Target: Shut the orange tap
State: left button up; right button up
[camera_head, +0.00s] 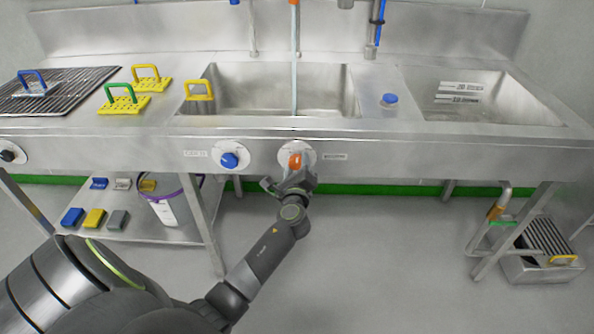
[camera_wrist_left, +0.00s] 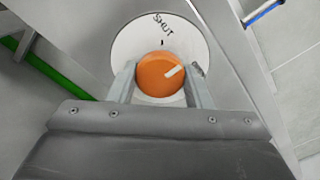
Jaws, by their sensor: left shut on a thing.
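The orange tap knob (camera_head: 295,160) is on the front panel of the steel sink unit, on a round white dial. My left gripper (camera_head: 292,177) reaches it from below and is shut on it. In the left wrist view the orange knob (camera_wrist_left: 158,72) sits between the two fingers of my left gripper (camera_wrist_left: 162,84). Its white mark points right and slightly up, away from the tick under the word SHUT on the dial (camera_wrist_left: 135,47). A stream of water (camera_head: 294,75) runs from the orange-tipped spout (camera_head: 294,2) into the middle sink. My right gripper is not in view.
A blue knob (camera_head: 229,160) is close by on the left of the same panel. Yellow and green handled pieces (camera_head: 122,103) stand on the left worktop, and a blue-capped item (camera_head: 389,99) lies right of the sink (camera_head: 340,90). Floor below the panel's middle is clear.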

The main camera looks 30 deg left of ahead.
pick_arm(q)
jog(key=shift+f+n+b, duration=0.15)
jog(key=shift+n+b, duration=0.35)
jog(key=shift+n, duration=0.4)
jog(key=n+b, duration=0.1)
jog(key=n, duration=0.1)
jog(key=shift+n, duration=0.4)
jog(key=shift+n+b, duration=0.9)
jog(key=shift+n, duration=0.2)
jog(key=shift+n+b, duration=0.3)
jog(key=shift+n, duration=0.3)
jog(key=shift+n+b, duration=0.3)
jog(key=shift+n, duration=0.3)
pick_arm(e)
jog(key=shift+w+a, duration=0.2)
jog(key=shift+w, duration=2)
pick_arm(q)
jog(key=o, duration=1)
